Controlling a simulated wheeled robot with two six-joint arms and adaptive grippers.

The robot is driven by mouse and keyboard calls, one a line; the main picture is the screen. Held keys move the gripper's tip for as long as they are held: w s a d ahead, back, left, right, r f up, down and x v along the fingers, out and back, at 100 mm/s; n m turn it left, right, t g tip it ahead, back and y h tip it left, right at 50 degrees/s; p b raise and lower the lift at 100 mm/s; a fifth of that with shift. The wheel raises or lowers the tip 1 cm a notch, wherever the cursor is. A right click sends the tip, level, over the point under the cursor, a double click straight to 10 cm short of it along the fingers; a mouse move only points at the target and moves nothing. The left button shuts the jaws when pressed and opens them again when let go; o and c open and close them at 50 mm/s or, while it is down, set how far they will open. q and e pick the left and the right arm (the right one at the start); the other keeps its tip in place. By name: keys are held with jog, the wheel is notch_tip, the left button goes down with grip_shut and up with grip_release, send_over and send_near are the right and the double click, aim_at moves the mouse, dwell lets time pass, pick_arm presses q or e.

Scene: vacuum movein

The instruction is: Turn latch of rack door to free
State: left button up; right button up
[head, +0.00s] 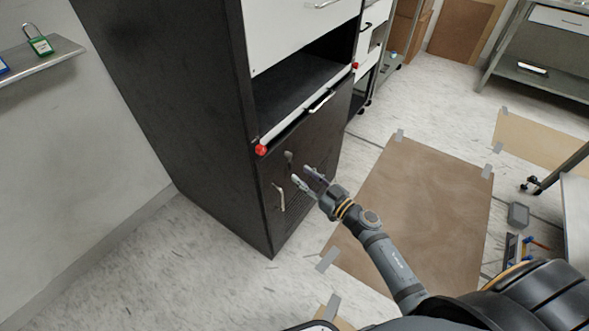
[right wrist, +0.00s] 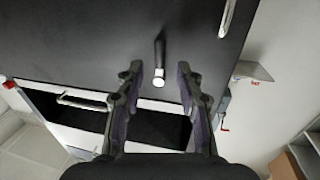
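The black rack (head: 175,90) stands left of centre in the head view, with its lower door (head: 310,150) closed. A small latch (head: 289,157) sits on the door above a pale bar handle (head: 279,197). My right gripper (head: 308,178) is open and empty in front of the door, close to the latch. In the right wrist view, the dark latch (right wrist: 160,55) with its bright round end lies between the two open fingers (right wrist: 160,76), with visible gaps on both sides. The door handle (right wrist: 228,17) shows at the upper right there. My left gripper is in no view.
A white pull-out edge with a red knob (head: 261,150) projects above the door. A wall shelf (head: 50,60) with a green padlock (head: 40,45) is at left. Brown sheeting (head: 425,210) lies taped on the floor at right.

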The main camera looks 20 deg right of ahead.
aim_at(289, 162)
jog(key=x, duration=0.4)
jog(key=shift+w+a, duration=0.1)
jog(key=shift+w, duration=0.15)
grip_shut()
